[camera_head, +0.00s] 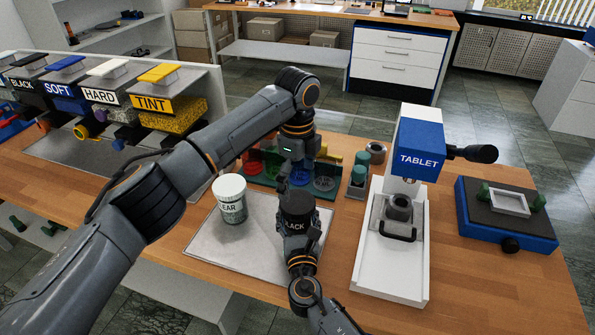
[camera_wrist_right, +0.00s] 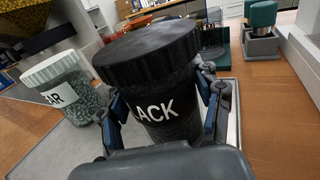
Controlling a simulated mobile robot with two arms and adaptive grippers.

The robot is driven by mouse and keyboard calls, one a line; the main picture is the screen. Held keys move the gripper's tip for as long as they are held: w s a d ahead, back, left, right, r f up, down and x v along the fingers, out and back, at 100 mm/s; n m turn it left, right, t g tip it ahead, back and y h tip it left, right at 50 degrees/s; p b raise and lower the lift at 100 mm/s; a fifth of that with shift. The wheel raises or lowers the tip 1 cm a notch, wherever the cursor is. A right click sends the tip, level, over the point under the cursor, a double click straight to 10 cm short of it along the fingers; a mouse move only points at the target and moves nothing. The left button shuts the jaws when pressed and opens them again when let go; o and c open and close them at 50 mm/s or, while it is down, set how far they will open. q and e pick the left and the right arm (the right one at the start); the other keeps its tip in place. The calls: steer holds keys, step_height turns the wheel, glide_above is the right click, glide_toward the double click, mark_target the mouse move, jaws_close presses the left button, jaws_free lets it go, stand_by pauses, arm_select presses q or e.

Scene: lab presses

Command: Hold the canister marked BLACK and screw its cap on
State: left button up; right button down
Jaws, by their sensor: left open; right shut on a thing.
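The canister marked BLACK (camera_head: 296,226) stands upright on the grey mat, with white lettering; it also shows in the right wrist view (camera_wrist_right: 172,108). A black ribbed cap (camera_head: 295,200) sits on top of it and looks level in the right wrist view (camera_wrist_right: 145,50); how tightly it sits cannot be told. My right gripper (camera_head: 298,243) is shut around the canister's body, with a finger on each side in the right wrist view (camera_wrist_right: 165,110). My left gripper (camera_head: 298,178) is open, pointing down just above the cap. Contact with the cap cannot be told.
A white-lidded canister (camera_head: 230,200) ending in "EAR" stands left on the mat (camera_head: 215,246). Behind is a rack with coloured wells (camera_head: 325,183). The TABLET press (camera_head: 419,150) and a blue-based device (camera_head: 505,215) stand right. A dispenser shelf with labelled bins (camera_head: 162,104) is at left.

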arm_select(q)
steer(key=n, duration=0.3)
steer(key=shift+r+n, duration=0.1)
steer(key=shift+n, duration=0.3)
steer(key=n, duration=0.5)
steer(key=shift+r+n, duration=0.15)
steer(key=shift+n, duration=0.15)
steer(key=n, duration=0.3)
steer(key=shift+r+n, duration=0.1)
steer(key=shift+n, duration=0.3)
steer(key=n, duration=0.5)
steer(key=shift+r+n, duration=0.15)
steer(key=shift+n, duration=0.15)
steer(key=n, duration=0.3)
steer(key=shift+r+n, duration=0.1)
steer(key=shift+n, duration=0.3)
steer(key=n, duration=0.5)
steer(key=shift+r+n, duration=0.15)
steer(key=shift+n, duration=0.15)
steer(key=n, duration=0.5)
steer(key=shift+r, duration=0.15)
steer(key=n, duration=0.4)
steer(key=shift+r+n, duration=0.1)
steer(key=shift+n, duration=0.3)
